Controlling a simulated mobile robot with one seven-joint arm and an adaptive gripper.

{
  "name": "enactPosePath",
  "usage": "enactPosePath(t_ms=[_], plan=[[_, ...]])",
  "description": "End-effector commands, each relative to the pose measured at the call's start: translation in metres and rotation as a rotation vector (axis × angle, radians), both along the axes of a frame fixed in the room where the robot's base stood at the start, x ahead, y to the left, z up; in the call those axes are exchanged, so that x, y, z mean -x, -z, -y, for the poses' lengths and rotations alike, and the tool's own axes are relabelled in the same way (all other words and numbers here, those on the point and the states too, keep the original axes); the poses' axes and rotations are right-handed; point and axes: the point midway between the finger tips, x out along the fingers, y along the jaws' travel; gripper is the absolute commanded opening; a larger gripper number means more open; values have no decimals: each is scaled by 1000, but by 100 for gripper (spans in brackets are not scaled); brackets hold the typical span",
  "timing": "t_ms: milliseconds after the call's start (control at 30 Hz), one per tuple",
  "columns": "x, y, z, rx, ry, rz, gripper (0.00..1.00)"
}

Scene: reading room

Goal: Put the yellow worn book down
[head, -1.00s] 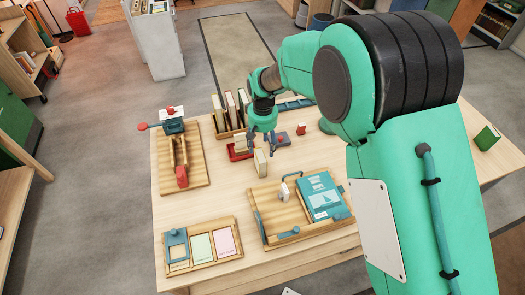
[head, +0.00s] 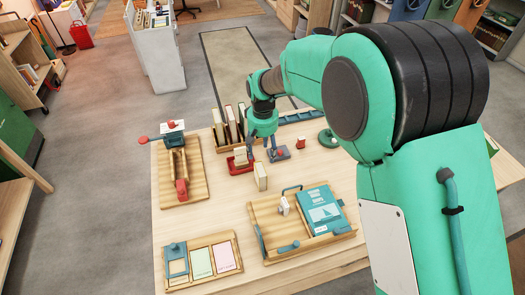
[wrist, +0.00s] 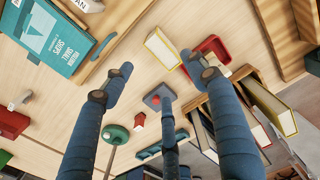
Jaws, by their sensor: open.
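A yellow-covered book (wrist: 162,48) with pale pages stands on the bare table in the wrist view. It also shows in the head view (head: 261,177), beside the red tray. Another yellow-edged book (wrist: 272,108) is with the books at the right of the wrist view. I cannot tell which is worn. My gripper (wrist: 160,82) has its blue fingers spread, with nothing held between them. In the head view my gripper (head: 262,150) is above the table, behind the standing book and near the red tray (head: 236,170).
A wooden rack of books (head: 218,138) stands behind the red tray. A wooden tray (head: 270,213) with a teal book (head: 322,209) is in front.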

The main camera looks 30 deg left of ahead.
Motion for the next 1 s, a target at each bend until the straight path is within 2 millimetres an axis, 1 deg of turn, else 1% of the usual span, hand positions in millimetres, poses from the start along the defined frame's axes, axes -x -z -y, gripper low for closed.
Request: enactPosePath(t_ms=[400,467,567,667,767,867,900,967,1000], plan=[[0,0,0,0,0,0,58],[-1,-2,2,-1,2,1,58],[-3,-10,8,-6,10,6,58],[-8,-23,21,-13,27,14,58],[-13,-45,41,-25,53,26,58],[-19,-72,70,-39,88,43,58],[-21,-84,83,-45,105,51,58],[-22,-102,104,-55,129,63,58],[-23,-113,118,-60,146,72,58]])
